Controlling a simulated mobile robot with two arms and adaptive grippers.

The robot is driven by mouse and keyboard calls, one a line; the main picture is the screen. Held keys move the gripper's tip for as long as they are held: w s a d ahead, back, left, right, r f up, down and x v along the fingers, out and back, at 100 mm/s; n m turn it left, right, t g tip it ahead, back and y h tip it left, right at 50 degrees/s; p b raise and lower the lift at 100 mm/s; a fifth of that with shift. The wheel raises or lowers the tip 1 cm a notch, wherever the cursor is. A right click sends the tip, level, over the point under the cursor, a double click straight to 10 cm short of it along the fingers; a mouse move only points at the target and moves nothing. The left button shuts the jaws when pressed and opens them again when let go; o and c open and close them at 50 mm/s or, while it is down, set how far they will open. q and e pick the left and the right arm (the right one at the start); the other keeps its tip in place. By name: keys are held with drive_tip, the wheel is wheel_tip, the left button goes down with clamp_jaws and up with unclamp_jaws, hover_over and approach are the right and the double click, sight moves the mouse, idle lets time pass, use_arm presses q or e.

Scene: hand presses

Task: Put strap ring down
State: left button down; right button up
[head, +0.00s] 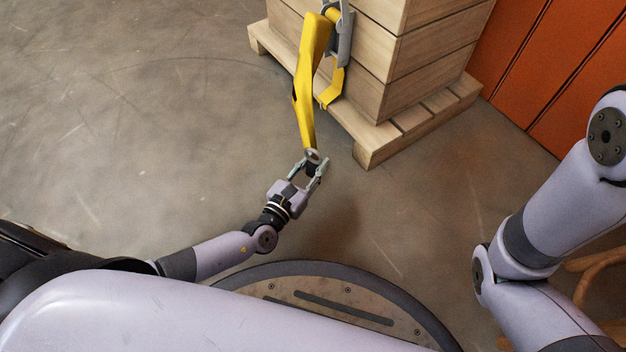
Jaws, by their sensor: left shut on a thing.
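A yellow strap (308,75) hangs from a grey ratchet buckle (345,38) on the side of a wooden crate. The strap slants down and toward me, and its lower end carries a small metal strap ring (312,156). My left gripper (313,168) is shut on the strap ring and holds it out in front of the crate, above the floor. Part of the ring is hidden by the fingers. My right arm comes in at the right edge, but its gripper is out of view.
The wooden crate (430,55) stands on a pallet (385,142). Orange panels (545,60) stand behind it at the right. A curved wooden piece (600,262) shows at the lower right edge. The concrete floor (130,120) to the left is clear.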

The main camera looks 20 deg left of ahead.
sight(313, 175)
use_arm(q)
wheel_tip(313, 175, down, 4)
drive_tip(key=b, duration=0.3)
drive_tip(key=shift+f, duration=0.2)
drive_tip(key=shift+r, duration=0.15)
drive_tip(key=c, duration=1.2)
unclamp_jaws()
drive_tip(key=shift+f, duration=0.2)
drive_tip(key=shift+c, duration=0.2)
drive_tip(key=shift+r, duration=0.1)
